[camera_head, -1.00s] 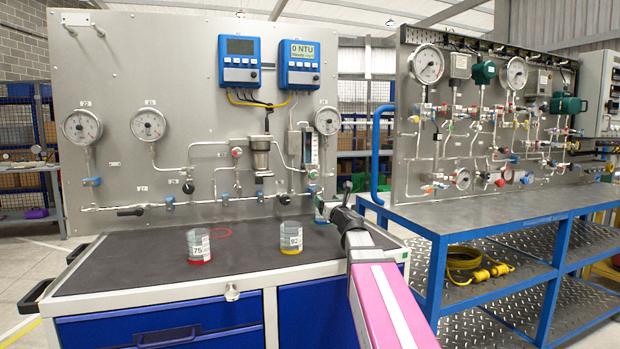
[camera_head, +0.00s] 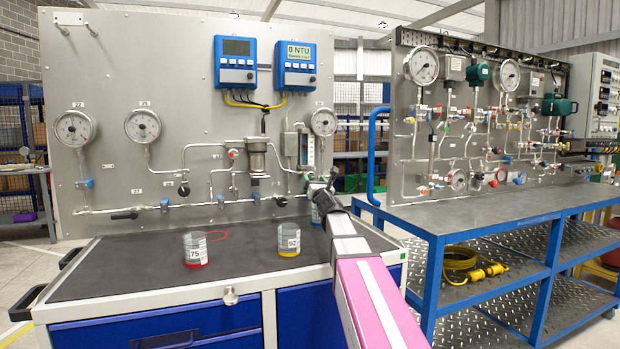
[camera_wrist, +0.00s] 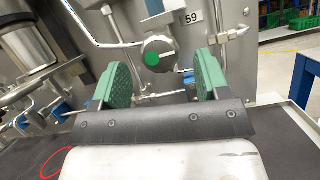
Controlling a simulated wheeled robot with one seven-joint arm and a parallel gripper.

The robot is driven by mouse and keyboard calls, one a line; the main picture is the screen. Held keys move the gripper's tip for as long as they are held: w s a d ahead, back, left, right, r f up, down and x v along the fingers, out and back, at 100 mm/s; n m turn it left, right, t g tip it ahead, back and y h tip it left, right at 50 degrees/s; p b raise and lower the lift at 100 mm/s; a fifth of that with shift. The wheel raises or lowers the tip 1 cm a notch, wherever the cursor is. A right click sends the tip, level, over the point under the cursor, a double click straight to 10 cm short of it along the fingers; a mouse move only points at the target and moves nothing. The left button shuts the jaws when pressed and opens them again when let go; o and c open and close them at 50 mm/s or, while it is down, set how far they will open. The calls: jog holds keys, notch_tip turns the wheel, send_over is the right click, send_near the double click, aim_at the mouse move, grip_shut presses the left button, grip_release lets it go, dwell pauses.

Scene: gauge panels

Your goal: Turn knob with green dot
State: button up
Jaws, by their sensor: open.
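I see no contact. In the head view my gripper (camera_head: 320,190) is in front of the lower right of the left panel, below the flow meter. I cannot make out the knob there; my gripper seems to cover it.
Pipes and a blue-handled valve (camera_wrist: 190,78) lie close around the knob. Below, a beaker with red liquid (camera_head: 195,250) and one with yellow liquid (camera_head: 289,241) stand on the dark worktop (camera_head: 130,272). A blue rail (camera_head: 373,155) rises to the right.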

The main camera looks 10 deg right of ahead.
aim_at(311, 177)
jog(key=x, duration=0.4)
jog(key=shift+w, duration=0.15)
jog(key=shift+c, duration=0.4)
jog(key=c, duration=0.8)
jog(key=shift+a+n+g+y, duration=0.1)
jog(key=shift+n+g+y, duration=0.15)
jog(key=shift+n+y, duration=0.75)
jog(key=shift+n+g+y, duration=0.2)
jog(key=shift+n+g, duration=0.1)
jog(key=shift+n, duration=1.35)
jog(key=shift+n+g+y, duration=0.25)
jog(key=shift+n+y, duration=0.35)
jog(key=shift+n, duration=0.75)
jog(key=shift+c, duration=0.2)
jog(key=o, duration=0.9)
